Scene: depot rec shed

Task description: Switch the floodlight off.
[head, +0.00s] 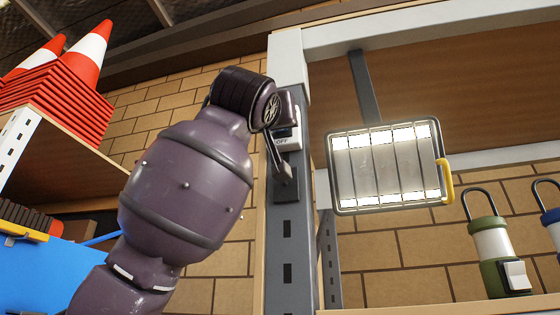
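The floodlight (385,166) hangs from a dark bracket right of centre in the head view. Bright bands glow along its top and bottom, and a yellow piece is on its right side. A white box with an "OFF" label (293,141) is fixed to the grey metal post left of the floodlight. My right gripper is out of view.
Orange and white traffic cones (72,65) stand on a shelf at upper left. A lantern with a green base (491,255) stands on the shelf at lower right, a blue one (551,215) beside it. A brick wall lies behind the post.

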